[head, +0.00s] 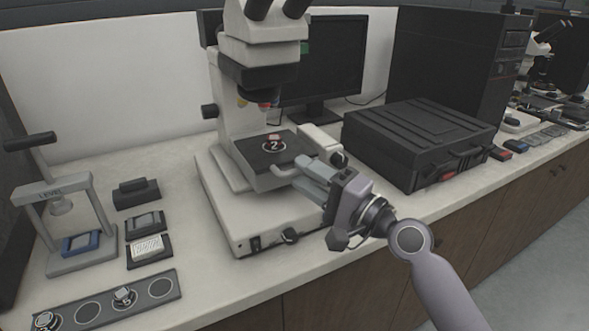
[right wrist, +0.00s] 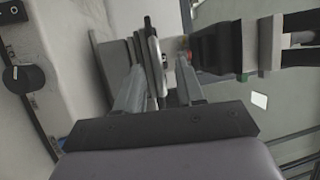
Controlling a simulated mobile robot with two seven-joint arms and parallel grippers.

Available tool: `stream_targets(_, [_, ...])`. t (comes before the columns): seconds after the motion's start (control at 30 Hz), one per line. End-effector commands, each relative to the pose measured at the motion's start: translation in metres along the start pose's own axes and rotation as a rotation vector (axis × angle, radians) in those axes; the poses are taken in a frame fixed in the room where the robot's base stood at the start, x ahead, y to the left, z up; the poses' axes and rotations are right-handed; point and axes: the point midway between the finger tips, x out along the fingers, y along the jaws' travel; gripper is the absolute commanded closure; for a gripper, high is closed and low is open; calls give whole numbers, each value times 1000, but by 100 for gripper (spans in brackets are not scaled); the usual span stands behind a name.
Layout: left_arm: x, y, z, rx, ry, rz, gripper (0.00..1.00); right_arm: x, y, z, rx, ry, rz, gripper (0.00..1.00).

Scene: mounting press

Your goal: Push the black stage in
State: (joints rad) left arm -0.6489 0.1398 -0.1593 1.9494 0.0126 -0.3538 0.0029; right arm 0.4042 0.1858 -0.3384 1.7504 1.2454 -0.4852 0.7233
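The black stage (head: 246,150) is a flat dark plate on the white microscope (head: 215,188), under its objectives. A red-and-dark round sample marked 2 (head: 274,144) sits on it. A pale handle (head: 284,172) sticks out at the stage's front edge. My right gripper (head: 298,171) is at this front edge, reaching in from the right. In the right wrist view its two fingers (right wrist: 158,80) stand apart, with the thin pale handle (right wrist: 155,52) between them. I see gaps beside it, but contact is hard to tell. My left gripper is not in view.
A black case (head: 418,135) stands close right of the microscope, near my right arm. A monitor (head: 325,62) is behind. At left are a small press labelled LEVEL (head: 50,195), several small blocks and a dark tray (head: 105,312) with round recesses.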

Motion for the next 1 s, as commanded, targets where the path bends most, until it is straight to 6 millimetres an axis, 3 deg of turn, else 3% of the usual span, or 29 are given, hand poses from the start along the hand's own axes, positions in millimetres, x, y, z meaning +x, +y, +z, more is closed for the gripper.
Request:
stream_targets(0.2, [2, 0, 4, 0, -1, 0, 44, -24, 0, 0, -1, 1, -1, 62])
stream_targets(0.53, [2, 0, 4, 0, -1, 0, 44, -29, -1, 0, 0, 0, -2, 62])
stream_targets(0.57, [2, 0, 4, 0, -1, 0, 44, -29, -1, 0, 0, 0, -2, 65])
stream_targets(0.67, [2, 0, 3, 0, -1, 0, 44, -30, 0, 2, 2, 5, 1, 98])
stream_targets(0.83, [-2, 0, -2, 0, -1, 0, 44, -46, 12, 14, 13, 68, 24, 100])
stream_targets(1.0, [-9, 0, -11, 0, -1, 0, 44, -81, 20, 36, 24, 191, 40, 100])
